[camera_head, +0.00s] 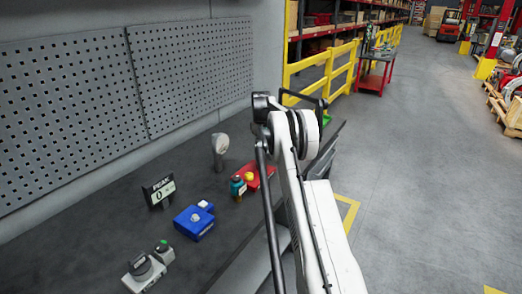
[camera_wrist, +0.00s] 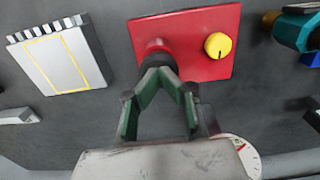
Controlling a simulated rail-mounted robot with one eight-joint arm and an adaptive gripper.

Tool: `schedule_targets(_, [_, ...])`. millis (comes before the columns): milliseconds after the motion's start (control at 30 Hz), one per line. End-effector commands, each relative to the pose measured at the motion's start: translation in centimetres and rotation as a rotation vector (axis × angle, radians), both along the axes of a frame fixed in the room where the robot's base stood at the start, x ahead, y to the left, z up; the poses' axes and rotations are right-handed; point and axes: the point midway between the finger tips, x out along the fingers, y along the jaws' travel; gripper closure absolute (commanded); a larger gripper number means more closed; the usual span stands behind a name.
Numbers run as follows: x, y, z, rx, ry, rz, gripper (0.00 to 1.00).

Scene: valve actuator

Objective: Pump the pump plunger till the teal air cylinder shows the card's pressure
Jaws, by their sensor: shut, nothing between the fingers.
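My gripper (camera_wrist: 158,72) is shut and empty in the wrist view, its green-padded fingers meeting in a point. A yellow knob (camera_wrist: 217,45) sits on the plate's right side. The teal air cylinder (camera_wrist: 297,32) is partly in view at the upper right; in the head view (camera_head: 238,187) it stands beside the red plate (camera_head: 267,173). A dark card stand (camera_head: 158,191) has print too small to read. My arm hides my gripper in the head view.
A round gauge (camera_head: 220,146) stands behind the red plate; its dial shows partly in the wrist view (camera_wrist: 244,154). A blue box (camera_head: 194,222) and grey devices (camera_head: 143,270) lie nearer on the dark bench. A pale plate with yellow lines (camera_wrist: 58,60) is left of the red plate.

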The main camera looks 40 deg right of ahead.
Motion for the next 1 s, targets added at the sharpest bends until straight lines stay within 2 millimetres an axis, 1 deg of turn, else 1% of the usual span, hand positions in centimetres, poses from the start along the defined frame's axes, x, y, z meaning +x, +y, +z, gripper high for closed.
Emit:
schedule_targets(33, [0.0,0.0,-0.9,0.0,0.0,0.0,1.0])
schedule_targets(133, [0.0,0.0,-1.6,0.0,0.0,0.0,1.0])
schedule_targets(567, [0.0,0.0,-1.5,0.001,0.001,0.0,1.0])
schedule_targets(667, [0.0,0.1,-0.7,0.001,0.001,0.001,1.0])
schedule_targets(767, [0.1,0.2,0.7,0.0,0.0,0.003,1.0])
schedule_targets(1000, [0.2,0.4,5.5,-0.001,-0.001,0.005,1.0])
